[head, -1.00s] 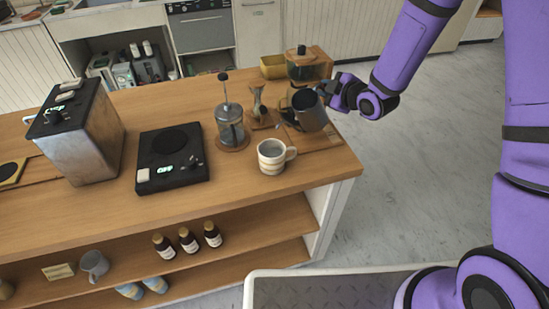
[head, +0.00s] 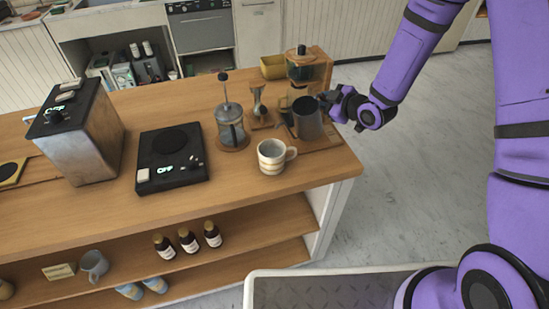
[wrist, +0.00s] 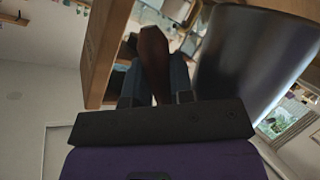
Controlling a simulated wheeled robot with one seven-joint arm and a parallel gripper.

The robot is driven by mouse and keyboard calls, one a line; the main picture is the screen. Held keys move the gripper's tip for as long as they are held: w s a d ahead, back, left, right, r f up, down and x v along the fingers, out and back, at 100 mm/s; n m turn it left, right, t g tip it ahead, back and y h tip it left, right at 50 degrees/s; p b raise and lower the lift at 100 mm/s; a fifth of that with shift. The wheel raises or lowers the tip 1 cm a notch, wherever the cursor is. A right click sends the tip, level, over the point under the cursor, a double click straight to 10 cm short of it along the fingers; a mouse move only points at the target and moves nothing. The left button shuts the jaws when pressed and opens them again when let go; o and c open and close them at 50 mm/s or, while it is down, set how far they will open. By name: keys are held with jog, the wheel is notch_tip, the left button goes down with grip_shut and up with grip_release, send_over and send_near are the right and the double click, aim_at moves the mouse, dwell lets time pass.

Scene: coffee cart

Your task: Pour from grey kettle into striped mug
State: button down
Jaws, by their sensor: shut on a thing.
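The grey kettle (head: 308,122) is roughly upright at the right end of the counter, behind and to the right of the mug. I cannot tell whether its base touches the wooden board below. My gripper (head: 332,104) comes from the right and is shut on the kettle's handle. In the wrist view the brown handle (wrist: 153,60) lies between the fingers, with the grey kettle body (wrist: 250,58) beside it. The striped mug (head: 270,162), cream with tan bands, stands upright near the front edge, handle to the right. Its contents are not clear.
A French press (head: 230,128) stands left of the kettle. A grinder (head: 306,72) stands behind it. A black scale (head: 172,172) and a metal machine (head: 82,140) are farther left. The wooden counter (head: 240,178) is clear around the mug.

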jog(key=shift+w+d+f+m+g+y, duration=0.1)
jog(key=shift+f+m+g+y, duration=0.3)
jog(key=shift+f, duration=0.8)
jog(key=shift+f+m+g+y, duration=0.1)
jog(key=shift+f+m, duration=0.5)
jog(key=shift+f, duration=0.55)
jog(key=shift+r, duration=0.1)
jog(key=shift+r, duration=2.4)
